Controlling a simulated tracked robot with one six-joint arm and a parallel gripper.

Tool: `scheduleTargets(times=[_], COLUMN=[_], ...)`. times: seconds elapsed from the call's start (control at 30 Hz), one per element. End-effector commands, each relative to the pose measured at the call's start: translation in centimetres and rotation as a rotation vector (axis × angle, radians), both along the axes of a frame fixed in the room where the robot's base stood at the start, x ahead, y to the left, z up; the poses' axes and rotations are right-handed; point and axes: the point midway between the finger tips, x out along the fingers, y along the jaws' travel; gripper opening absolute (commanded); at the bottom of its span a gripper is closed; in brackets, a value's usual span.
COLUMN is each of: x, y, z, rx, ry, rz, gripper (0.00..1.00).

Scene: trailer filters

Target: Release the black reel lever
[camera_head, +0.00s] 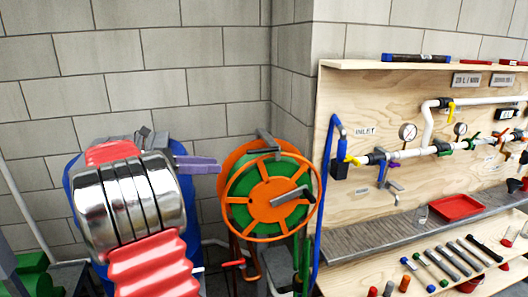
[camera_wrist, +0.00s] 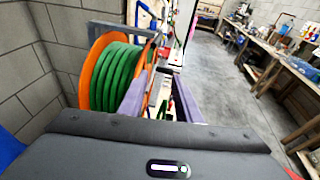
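The hose reel (camera_head: 262,208) has an orange spoked wheel and green hose and stands near the wall corner. A dark grey lever (camera_head: 293,196) sticks out from the middle of its face. My gripper (camera_head: 218,168) shows its purple fingers at the reel's upper left, apart from the lever in the picture. In the wrist view the reel (camera_wrist: 112,78) is close ahead on the left. My gripper's two purple fingers (camera_wrist: 160,98) stand wide apart there, with nothing held. A dark part shows beyond them at the reel's face; I cannot tell if it is the lever.
A wooden board with pipes (camera_head: 420,150) and gauges stands right of the reel. A blue hose (camera_head: 327,190) hangs between them. A shelf holds a red tray (camera_head: 456,207) and several tools below. A block wall (camera_head: 140,60) is behind. Open floor (camera_wrist: 225,85) lies right of the reel.

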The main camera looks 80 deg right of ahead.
Motion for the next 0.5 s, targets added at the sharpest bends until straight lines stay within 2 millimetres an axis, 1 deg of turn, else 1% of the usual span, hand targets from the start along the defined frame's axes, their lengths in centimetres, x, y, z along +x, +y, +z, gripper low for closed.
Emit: scheduleTargets(times=[0.03,0.1,0.2,0.33,0.5], x=[-0.6,-1.3,-2.1,-2.7,-2.8], y=[-1.5,-3.1,-4.8,-5.9,-6.1], z=[-0.1,0.2,0.5,0.7,0.8], rx=[0.003,0.006,0.009,0.016,0.016], ry=[0.057,0.134,0.22,0.283,0.299], rz=[-0.024,-0.053,-0.089,-0.117,-0.124], gripper=[0.31,0.31,0.31,0.31,0.31])
